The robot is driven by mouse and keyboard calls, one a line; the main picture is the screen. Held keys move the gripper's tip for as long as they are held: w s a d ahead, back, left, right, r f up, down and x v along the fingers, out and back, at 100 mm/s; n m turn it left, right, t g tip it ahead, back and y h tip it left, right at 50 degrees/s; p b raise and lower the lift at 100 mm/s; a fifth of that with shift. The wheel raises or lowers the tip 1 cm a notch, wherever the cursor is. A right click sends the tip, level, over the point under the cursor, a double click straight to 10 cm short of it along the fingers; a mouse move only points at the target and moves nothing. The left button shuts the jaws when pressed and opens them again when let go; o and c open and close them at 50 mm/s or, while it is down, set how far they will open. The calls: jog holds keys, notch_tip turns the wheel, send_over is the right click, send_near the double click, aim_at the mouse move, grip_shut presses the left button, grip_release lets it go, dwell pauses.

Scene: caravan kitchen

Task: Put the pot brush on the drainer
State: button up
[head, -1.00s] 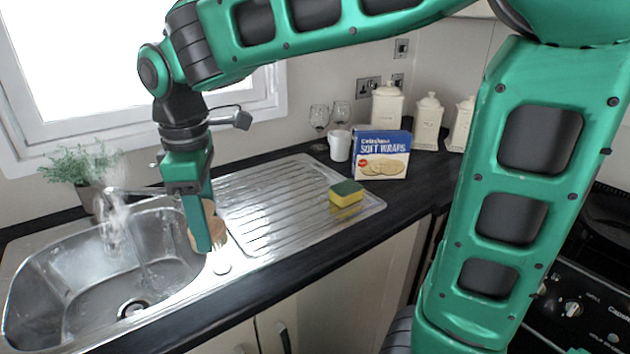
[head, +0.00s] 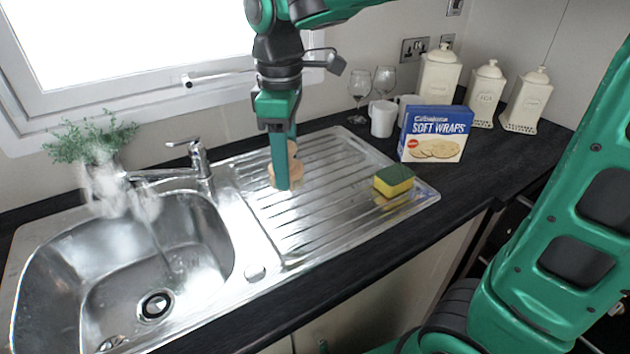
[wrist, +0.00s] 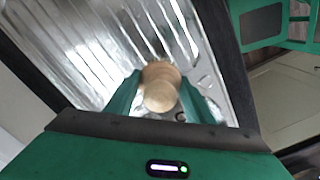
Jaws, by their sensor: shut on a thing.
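The pot brush (head: 291,151) is a round light-wood piece, partly hidden behind my fingers in the head view. In the wrist view the wooden brush (wrist: 160,92) sits between the two green fingertips. My gripper (head: 282,184) points down and is shut on it. The drainer (head: 345,160) is the ribbed steel board right of the sink bowl. My gripper and the brush are over its left part. I cannot tell whether the brush touches the drainer.
A yellow and green sponge (head: 394,181) lies on the drainer's right part. The sink bowl (head: 60,275) is at left below a tap (head: 190,165). A wraps box (head: 436,133), white mugs (head: 382,118), glasses and canisters (head: 484,93) stand behind. The drainer's middle is clear.

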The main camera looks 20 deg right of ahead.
jog(key=shift+d, duration=0.1)
jog(key=w+d+f, duration=0.4)
jog(key=w+d, duration=0.1)
jog(key=w+d+f, duration=0.2)
jog(key=d+f, duration=0.1)
jog(key=shift+w+d, duration=0.2)
jog(key=shift+w, duration=0.15)
jog(key=shift+f, duration=2)
jog(key=shift+f, duration=0.1)
jog(key=o, duration=1.1)
